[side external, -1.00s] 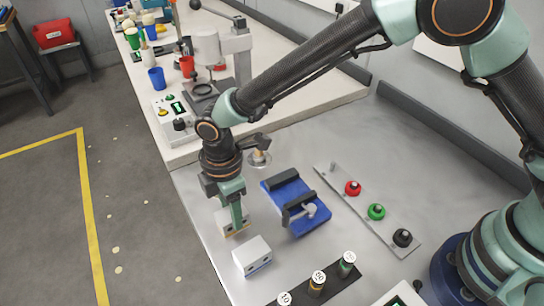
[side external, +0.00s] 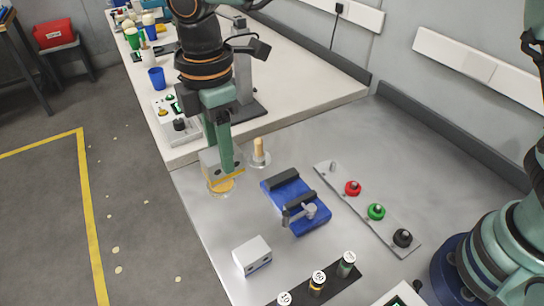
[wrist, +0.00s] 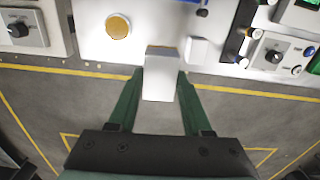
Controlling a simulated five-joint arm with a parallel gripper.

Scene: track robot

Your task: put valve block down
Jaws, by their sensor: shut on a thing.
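The valve block (side external: 210,162) is a pale grey block with dark holes and a yellow lower edge. My gripper (side external: 224,168) is shut on it, with its green fingers on either side, and holds it above the table near its left edge. In the wrist view the block (wrist: 160,82) sits between the fingertips (wrist: 160,74).
A second pale block (side external: 252,255) stands on the metal table. A blue vise (side external: 305,212) and a plate with red, green and black knobs (side external: 376,211) lie to the right. A peg on a round base (side external: 260,153) stands close by. Numbered cylinders (side external: 318,282) stand in front.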

